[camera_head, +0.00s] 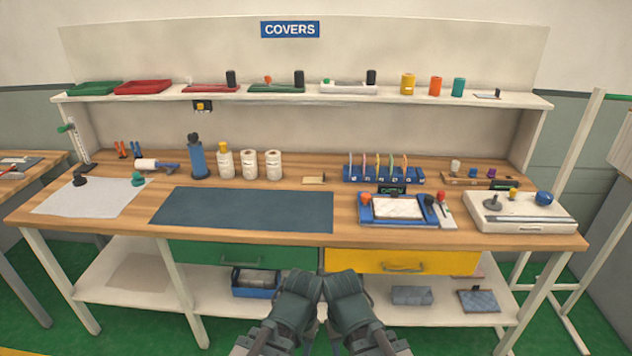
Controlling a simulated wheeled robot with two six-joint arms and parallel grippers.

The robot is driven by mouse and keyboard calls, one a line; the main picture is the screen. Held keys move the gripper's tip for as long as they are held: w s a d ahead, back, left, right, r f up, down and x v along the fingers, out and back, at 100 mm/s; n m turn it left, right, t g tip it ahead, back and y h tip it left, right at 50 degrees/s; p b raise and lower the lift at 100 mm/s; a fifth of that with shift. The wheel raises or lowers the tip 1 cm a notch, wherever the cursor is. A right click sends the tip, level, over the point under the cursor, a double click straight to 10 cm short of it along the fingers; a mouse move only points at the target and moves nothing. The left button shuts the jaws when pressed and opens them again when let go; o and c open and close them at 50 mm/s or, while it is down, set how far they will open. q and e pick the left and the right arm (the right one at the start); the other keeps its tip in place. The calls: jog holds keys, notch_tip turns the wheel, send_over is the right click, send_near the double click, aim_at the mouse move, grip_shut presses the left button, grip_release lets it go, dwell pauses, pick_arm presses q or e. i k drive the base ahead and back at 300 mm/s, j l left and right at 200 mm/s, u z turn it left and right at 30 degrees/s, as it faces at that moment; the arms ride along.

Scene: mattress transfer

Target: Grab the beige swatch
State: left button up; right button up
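A flat beige piece (140,271) lies on the left part of the white lower shelf, under the workbench; it looks like a beige swatch. A smaller tan item (314,180) lies on the bench top behind the dark mat; I cannot tell what it is. My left gripper (302,281) and my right gripper (342,282) are side by side at the bottom centre, in front of the drawers, away from both pieces. Their fingers are too small and dark to show whether they are open.
A green drawer (240,257) and a yellow drawer (402,262) hang under the bench top (345,225). A blue bin (254,284) and grey folded pieces (412,295) sit on the lower shelf. A dark mat (245,209) covers the middle of the bench.

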aim_at(315, 180)
jog(key=i+j, duration=0.25)
jog(key=i+j+z, duration=0.1)
jog(key=i+j, duration=0.15)
jog(key=j, duration=0.2)
jog(key=i+j, duration=0.2)
jog(key=j, duration=0.15)
jog(key=i+j+z, duration=0.1)
jog(key=i+j, duration=0.15)
jog(key=j, duration=0.15)
jog(key=z, duration=1.45)
